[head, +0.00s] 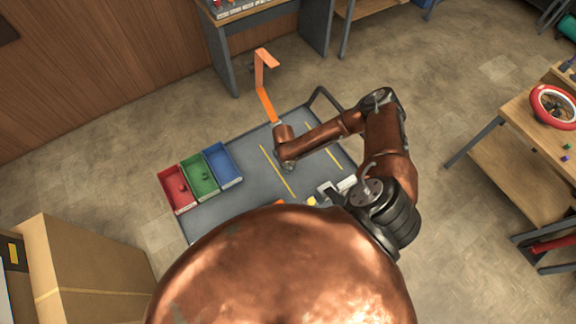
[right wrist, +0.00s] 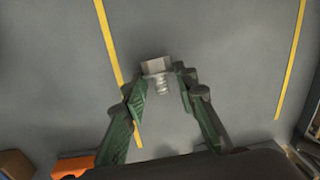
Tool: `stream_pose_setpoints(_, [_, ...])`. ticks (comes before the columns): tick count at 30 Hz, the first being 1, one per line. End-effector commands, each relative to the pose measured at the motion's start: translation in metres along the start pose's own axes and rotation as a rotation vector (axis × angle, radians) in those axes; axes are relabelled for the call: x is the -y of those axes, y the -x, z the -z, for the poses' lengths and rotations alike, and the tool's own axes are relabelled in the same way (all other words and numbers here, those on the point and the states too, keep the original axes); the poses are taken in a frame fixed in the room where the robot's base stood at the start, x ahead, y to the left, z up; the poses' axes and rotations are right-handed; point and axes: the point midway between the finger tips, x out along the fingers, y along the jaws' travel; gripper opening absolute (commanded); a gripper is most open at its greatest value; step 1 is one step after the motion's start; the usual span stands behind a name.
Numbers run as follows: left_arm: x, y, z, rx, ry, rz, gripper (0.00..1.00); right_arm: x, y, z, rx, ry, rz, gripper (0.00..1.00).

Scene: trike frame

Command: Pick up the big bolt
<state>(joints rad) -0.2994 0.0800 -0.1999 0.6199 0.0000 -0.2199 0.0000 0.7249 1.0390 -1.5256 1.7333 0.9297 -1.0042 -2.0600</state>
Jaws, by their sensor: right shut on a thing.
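The big bolt (right wrist: 157,71) is grey metal with a hexagonal head and a short threaded shank. In the right wrist view it is between the fingertips of my right gripper (right wrist: 159,86), which is shut on it, above the grey surface of the cart. In the head view my right gripper (head: 284,162) is at the end of my copper arm over the middle of the cart, mostly hidden by the wrist; the bolt cannot be seen there. My left gripper is not in view.
Red (head: 179,202), green (head: 213,195) and blue (head: 231,183) bins stand at the left end of the grey cart (head: 252,206). Cardboard boxes (head: 88,262) stand lower left, a wooden workbench (head: 512,120) right.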

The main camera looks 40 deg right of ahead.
Motion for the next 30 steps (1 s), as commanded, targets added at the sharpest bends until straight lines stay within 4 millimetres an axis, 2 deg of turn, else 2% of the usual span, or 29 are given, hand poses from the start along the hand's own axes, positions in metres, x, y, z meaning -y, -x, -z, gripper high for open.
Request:
stream_pose_setpoints(4, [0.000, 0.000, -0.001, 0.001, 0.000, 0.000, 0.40, 0.000, 0.000, 0.000, 0.001, 0.000, 0.000, 0.00])
stream_pose_setpoints(11, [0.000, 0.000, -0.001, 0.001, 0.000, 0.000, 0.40, 0.000, 0.001, 0.000, 0.001, 0.000, 0.000, 0.00])
stream_pose_setpoints(17, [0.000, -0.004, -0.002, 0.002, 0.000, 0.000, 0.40, 0.001, 0.011, -0.001, 0.003, 0.000, -0.001, 0.00])
stream_pose_setpoints(21, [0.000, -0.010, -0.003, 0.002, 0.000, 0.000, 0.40, 0.004, 0.031, -0.002, 0.004, 0.000, -0.001, 0.00])
stream_pose_setpoints(30, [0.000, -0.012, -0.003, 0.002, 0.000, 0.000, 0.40, -0.011, 0.085, 0.039, 0.002, 0.002, -0.003, 0.00])
